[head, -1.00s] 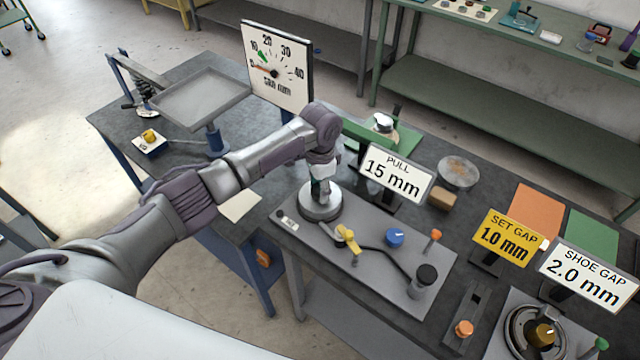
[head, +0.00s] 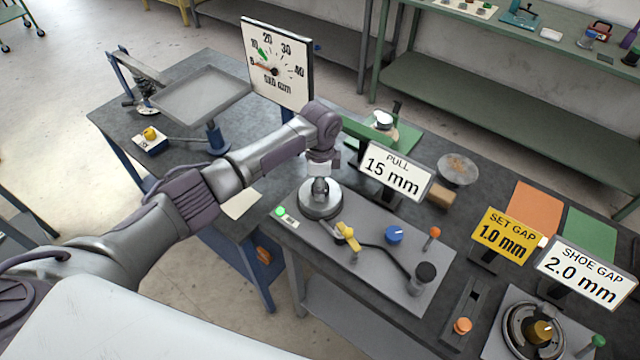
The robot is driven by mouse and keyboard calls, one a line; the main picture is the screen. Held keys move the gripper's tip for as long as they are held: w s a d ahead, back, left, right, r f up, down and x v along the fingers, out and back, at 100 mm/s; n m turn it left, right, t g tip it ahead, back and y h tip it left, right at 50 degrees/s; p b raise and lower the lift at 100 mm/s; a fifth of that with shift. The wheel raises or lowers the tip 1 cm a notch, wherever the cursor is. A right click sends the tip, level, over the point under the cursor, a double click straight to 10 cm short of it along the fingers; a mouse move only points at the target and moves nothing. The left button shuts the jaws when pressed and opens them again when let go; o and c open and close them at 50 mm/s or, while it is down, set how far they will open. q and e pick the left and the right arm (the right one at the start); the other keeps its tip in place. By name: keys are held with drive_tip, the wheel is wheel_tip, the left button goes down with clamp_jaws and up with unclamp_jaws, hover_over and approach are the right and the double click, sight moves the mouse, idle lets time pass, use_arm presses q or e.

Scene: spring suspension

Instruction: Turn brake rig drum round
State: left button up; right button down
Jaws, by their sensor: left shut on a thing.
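A round silver drum (head: 319,207) stands at the upper left end of a grey rig plate (head: 375,268) on the dark bench. My left arm reaches over from the left and its gripper (head: 320,185) points down on top of the drum. The gripper is shut on the part at the drum's top centre, which it mostly hides. A small lamp (head: 280,211) beside the drum glows green. The plate also carries a yellow lever (head: 347,236), a blue knob (head: 394,234), and a black-capped post (head: 425,275) joined by a dark hose. My right gripper is out of view.
A "PULL 15 mm" sign (head: 395,172) stands close behind the drum. A dial board (head: 277,65) and grey tray (head: 201,95) are at the upper left. Gap signs (head: 505,237) and another round brass-knobbed assembly (head: 536,331) are at the lower right.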

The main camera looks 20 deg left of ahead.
use_arm(q)
drive_tip(key=o, duration=1.2)
drive_tip(key=shift+c, duration=0.2)
drive_tip(key=shift+r, duration=0.1)
wheel_tip(320, 180, up, 12)
